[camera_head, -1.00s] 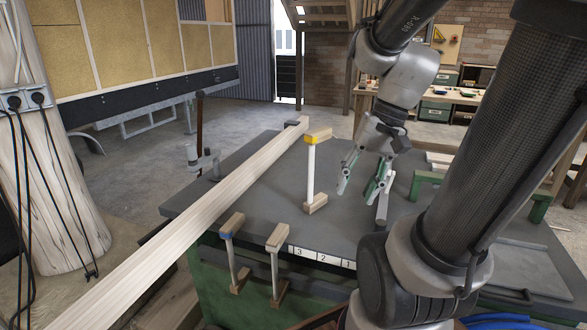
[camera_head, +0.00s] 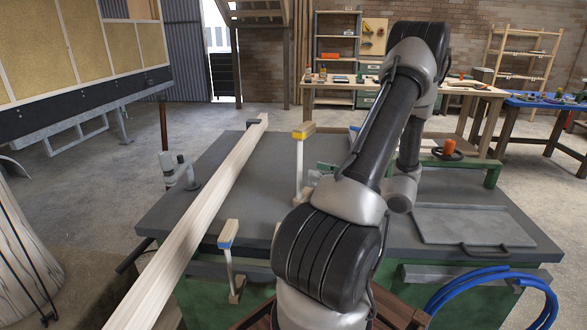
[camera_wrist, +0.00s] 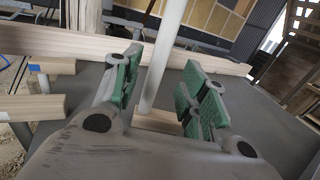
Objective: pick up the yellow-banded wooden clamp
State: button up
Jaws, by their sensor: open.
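The yellow-banded wooden clamp stands upright on the grey workbench in the head view, with its yellow band (camera_head: 299,135) near the top and a pale bar (camera_head: 299,168) below. In the wrist view its pale bar (camera_wrist: 161,55) rises between the green-padded fingers of my gripper (camera_wrist: 160,80), which is open. The fingers lie on either side of the bar, and I see no clear contact. The clamp's lower wooden block (camera_wrist: 157,122) shows beyond the palm. Its top is outside the wrist view. In the head view my arm hides most of the gripper.
A long wooden beam (camera_head: 203,205) lies along the bench's left side. A blue-banded clamp (camera_head: 228,234) is at the front edge. A metal vise-like fitting (camera_head: 178,172) stands left of the beam. A grey tray (camera_head: 470,226) lies on the right of the workbench (camera_head: 236,180).

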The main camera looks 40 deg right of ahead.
aim_at(301, 171)
jog(key=x, duration=0.7)
jog(key=shift+w+f, duration=0.1)
jog(key=shift+f, duration=0.15)
grip_shut()
